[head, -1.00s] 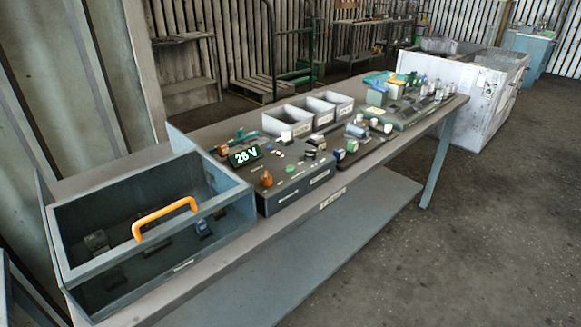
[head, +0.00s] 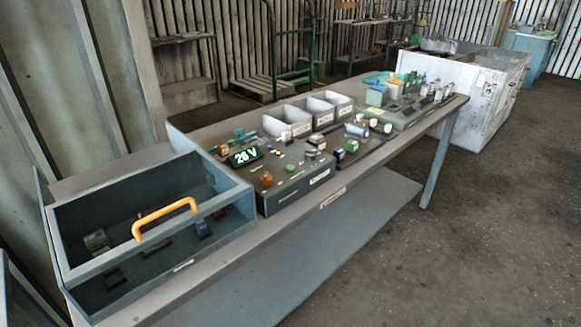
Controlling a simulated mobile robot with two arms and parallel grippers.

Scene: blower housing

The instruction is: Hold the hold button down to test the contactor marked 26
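A dark test box (head: 292,192) sits on the bench just right of the blue-grey tote. I cannot tell which control is the hold button. Several small block-like parts with white, green and blue ends, such as a green-topped one (head: 352,147), stand to the right of the box. Their markings are too small to read, so I cannot pick out the contactor marked 26. Neither of my grippers is in view.
The open tote (head: 215,263) with an orange handle (head: 164,217) holds a few dark parts. Grey bins (head: 287,121) stand behind the test box. A green-grey tray (head: 412,116) with parts is at the bench's far end. A white crate (head: 480,105) stands beyond; the floor at right is clear.

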